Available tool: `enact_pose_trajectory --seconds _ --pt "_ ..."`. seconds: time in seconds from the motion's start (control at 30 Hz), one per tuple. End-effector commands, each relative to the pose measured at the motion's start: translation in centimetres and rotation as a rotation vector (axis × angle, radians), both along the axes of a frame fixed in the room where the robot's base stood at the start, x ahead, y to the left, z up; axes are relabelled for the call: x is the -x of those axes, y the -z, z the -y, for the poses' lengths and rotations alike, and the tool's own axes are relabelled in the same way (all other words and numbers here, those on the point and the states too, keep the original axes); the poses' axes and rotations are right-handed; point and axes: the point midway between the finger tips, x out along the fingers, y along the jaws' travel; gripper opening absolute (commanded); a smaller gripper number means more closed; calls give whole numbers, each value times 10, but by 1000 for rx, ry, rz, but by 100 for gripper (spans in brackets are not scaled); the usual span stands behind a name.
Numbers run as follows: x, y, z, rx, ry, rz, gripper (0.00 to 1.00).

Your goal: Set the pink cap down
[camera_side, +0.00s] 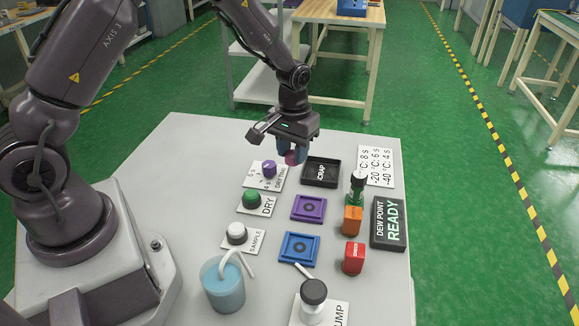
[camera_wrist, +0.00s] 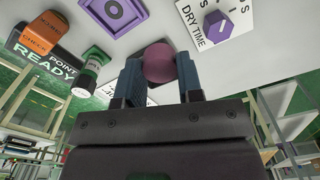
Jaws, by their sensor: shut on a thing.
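The pink cap (camera_wrist: 160,63) is a round, dull pink piece held between the two blue fingers of my gripper (camera_wrist: 160,80) in the wrist view. In the side view the cap (camera_side: 291,158) shows just below and between the fingertips of my gripper (camera_side: 291,150). Whether the cap touches the table is hard to tell.
Nearer stand a purple tray (camera_side: 309,208), a blue tray (camera_side: 299,249), a green vial (camera_side: 356,187), orange block (camera_side: 352,220) and red block (camera_side: 353,258).

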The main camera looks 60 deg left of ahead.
Motion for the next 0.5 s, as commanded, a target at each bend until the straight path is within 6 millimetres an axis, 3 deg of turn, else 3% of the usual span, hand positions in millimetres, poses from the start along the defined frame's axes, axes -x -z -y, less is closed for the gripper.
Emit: enact_pose_trajectory --seconds 0.03,0.1,0.23,0.33,0.5 --pt "7 -10 -25 -1 -42 4 20" --pt "20 -21 -51 0 -70 3 20" --pt "45 -34 -85 0 -79 1 20" --pt "63 -40 -98 0 -51 0 20" --pt "71 -36 -95 0 43 -1 20"
